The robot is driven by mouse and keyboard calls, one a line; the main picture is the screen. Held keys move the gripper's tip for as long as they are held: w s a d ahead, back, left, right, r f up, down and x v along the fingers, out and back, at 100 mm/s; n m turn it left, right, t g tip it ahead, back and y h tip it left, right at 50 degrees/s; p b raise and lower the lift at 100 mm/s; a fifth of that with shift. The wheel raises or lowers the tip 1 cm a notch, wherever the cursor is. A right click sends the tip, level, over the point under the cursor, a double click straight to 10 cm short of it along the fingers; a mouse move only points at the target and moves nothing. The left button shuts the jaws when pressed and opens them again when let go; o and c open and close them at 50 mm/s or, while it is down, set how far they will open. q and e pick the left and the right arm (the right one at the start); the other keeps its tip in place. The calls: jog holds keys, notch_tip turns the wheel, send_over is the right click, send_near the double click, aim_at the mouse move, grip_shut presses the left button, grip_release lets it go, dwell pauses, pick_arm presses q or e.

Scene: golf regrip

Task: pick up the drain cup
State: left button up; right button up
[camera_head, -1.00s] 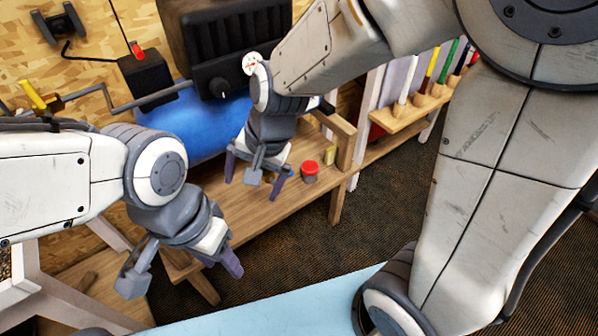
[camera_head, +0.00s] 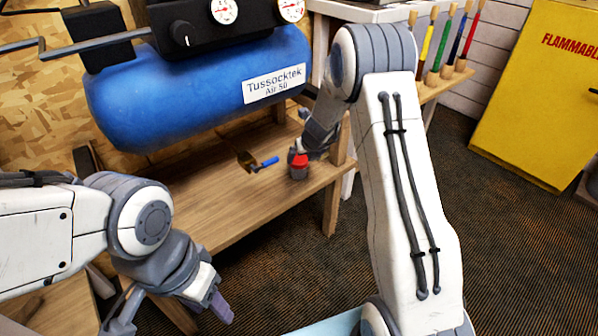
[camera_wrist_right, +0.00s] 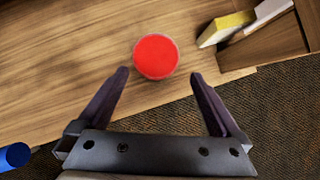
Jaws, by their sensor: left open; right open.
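I cannot tell if a finger touches the cup. My left gripper (camera_head: 166,314) is open and empty, low at the left, away from the shelf.
A blue compressor tank (camera_head: 190,95) stands behind the cup. A blue-handled brush-like tool (camera_head: 266,162) lies left of the cup. A yellow block (camera_wrist_right: 226,27) lies beside a wooden post (camera_wrist_right: 264,48). A yellow cabinet (camera_head: 535,85) stands at right.

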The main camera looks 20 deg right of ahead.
aim_at(299, 165)
jog(key=x, duration=0.8)
jog(key=shift+a+f+b, duration=0.15)
jog(key=shift+a+b, duration=0.25)
jog(key=c, duration=1.2)
